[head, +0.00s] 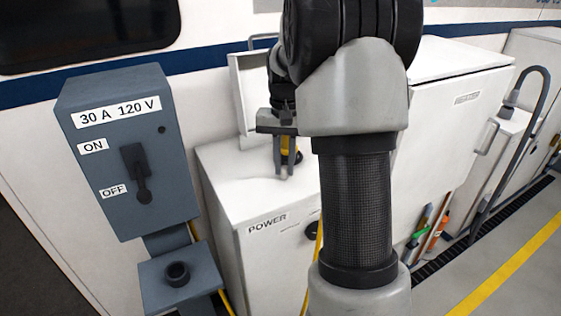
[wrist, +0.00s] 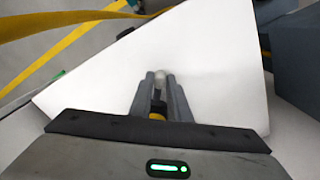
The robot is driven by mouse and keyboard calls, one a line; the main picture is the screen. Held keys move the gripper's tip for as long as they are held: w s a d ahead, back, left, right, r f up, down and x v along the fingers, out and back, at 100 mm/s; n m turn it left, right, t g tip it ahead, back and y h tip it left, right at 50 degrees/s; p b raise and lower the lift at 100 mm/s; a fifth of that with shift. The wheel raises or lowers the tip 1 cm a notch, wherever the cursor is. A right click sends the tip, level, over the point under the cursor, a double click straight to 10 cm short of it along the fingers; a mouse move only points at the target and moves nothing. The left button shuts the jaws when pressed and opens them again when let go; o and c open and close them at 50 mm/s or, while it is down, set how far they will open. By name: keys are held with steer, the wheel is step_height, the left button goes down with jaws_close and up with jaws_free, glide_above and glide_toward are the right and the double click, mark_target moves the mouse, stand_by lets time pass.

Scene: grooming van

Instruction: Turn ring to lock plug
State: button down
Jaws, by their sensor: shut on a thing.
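My gripper (head: 286,170) is over the white top of the box marked POWER, fingers pointing down. It is shut on a small yellow and black part (head: 288,148), seen between the fingers in the head view. In the wrist view the gripper (wrist: 162,85) also shows, with a yellow bit (wrist: 158,116) between its fingers and a pale rounded tip (wrist: 160,78) at their ends. I cannot tell whether this part is the plug or its ring. A dark round fitting (head: 312,231) on the POWER box's front is partly hidden by my arm; a yellow cable (head: 318,262) hangs near it.
The POWER box (head: 222,188) stands against the van wall. At left a grey pedestal (head: 112,190) marked 30 A 120 V has its lever (head: 143,196) down at OFF, with a round black socket (head: 177,272) below. A white cabinet (head: 440,130) stands right. Floor is free at lower right.

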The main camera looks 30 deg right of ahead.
steer(key=d+n+p, duration=0.1)
steer(key=n, duration=0.1)
steer(key=s+d+n, duration=0.1)
steer(key=d+n, duration=0.1)
steer(key=shift+s+d+r+p, duration=0.1)
steer(key=shift+s+r+p, duration=0.05)
steer(key=shift+p, duration=0.2)
steer(key=d+n+p, duration=0.1)
steer(key=n, duration=0.1)
steer(key=d+n+p, duration=0.1)
steer(key=d+n, duration=0.1)
steer(key=n, duration=0.1)
steer(key=shift+d, duration=0.25)
steer(key=shift+w+d+n+p, duration=0.3)
steer(key=shift+d+n+p, duration=0.25)
steer(key=shift+d+n, duration=0.4)
steer(key=shift+w+d+n+p, duration=0.2)
steer(key=shift+d+n+p, duration=0.1)
steer(key=shift+n, duration=0.35)
steer(key=shift+w+d+n+p, duration=0.15)
steer(key=shift+w+d+n, duration=0.1)
steer(key=shift+n, duration=0.35)
steer(key=c, duration=1.6)
jaws_free()
steer(key=shift+s, duration=0.1)
steer(key=shift+c, duration=0.2)
